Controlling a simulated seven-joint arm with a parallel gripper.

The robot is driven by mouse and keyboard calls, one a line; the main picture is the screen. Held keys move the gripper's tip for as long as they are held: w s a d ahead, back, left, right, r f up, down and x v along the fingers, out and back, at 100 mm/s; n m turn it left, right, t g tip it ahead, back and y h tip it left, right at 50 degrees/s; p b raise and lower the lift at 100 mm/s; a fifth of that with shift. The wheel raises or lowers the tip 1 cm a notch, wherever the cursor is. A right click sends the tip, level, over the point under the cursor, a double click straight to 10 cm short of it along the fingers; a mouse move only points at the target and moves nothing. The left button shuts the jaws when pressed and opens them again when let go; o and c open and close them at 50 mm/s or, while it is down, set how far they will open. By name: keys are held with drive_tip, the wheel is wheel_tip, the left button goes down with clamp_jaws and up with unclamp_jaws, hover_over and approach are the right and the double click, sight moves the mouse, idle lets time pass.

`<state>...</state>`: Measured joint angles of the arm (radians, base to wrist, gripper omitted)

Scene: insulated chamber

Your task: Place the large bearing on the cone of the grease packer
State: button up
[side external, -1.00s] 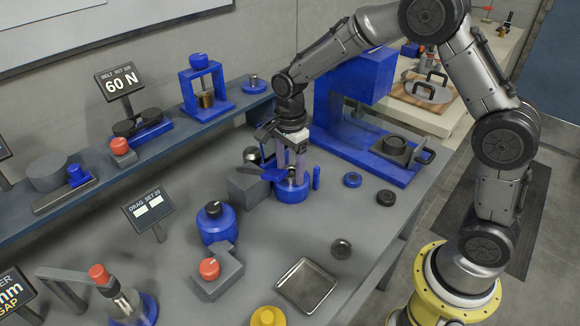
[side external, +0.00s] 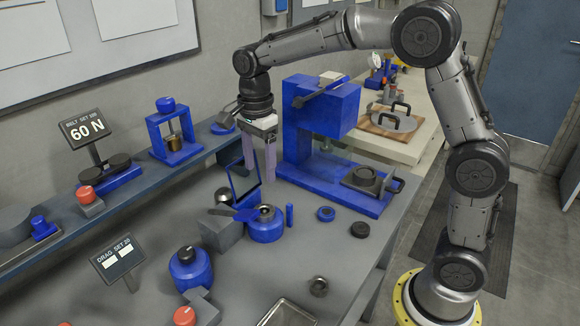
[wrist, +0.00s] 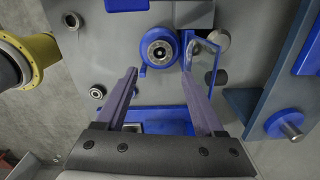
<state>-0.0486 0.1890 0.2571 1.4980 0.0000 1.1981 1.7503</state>
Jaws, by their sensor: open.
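The grease packer (side external: 266,231) is a round blue base on the grey bench. A metal ring (side external: 266,213), which looks like the large bearing, sits on its top. The wrist view shows this ring (wrist: 160,51) from above, roughly centred on the blue base, with a dark middle. The cone itself is hidden or too small to make out. My gripper (side external: 260,173) is above the packer, its fingers apart and empty, clear of the ring. A blue-edged panel (side external: 244,178) stands upright beside the packer, close to the fingers.
A blue press (side external: 320,125) stands behind, to the right. A grey block (side external: 220,233) is left of the packer. A metal tray (side external: 287,314) is at the front.

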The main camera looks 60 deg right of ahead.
drive_tip(key=s+d+r+n+t, duration=0.1)
drive_tip(key=s+n+t, duration=0.1)
drive_tip(key=s+n, duration=0.7)
drive_tip(key=s+d+r+n+t, duration=0.1)
drive_tip(key=s+r+n+t, duration=0.1)
drive_tip(key=s+n, duration=0.8)
drive_tip(key=s+t, duration=0.1)
drive_tip(key=s, duration=0.5)
drive_tip(key=shift+s+r+n+t, duration=0.25)
drive_tip(key=shift+s+n+t, duration=0.05)
drive_tip(key=shift+s, duration=0.05)
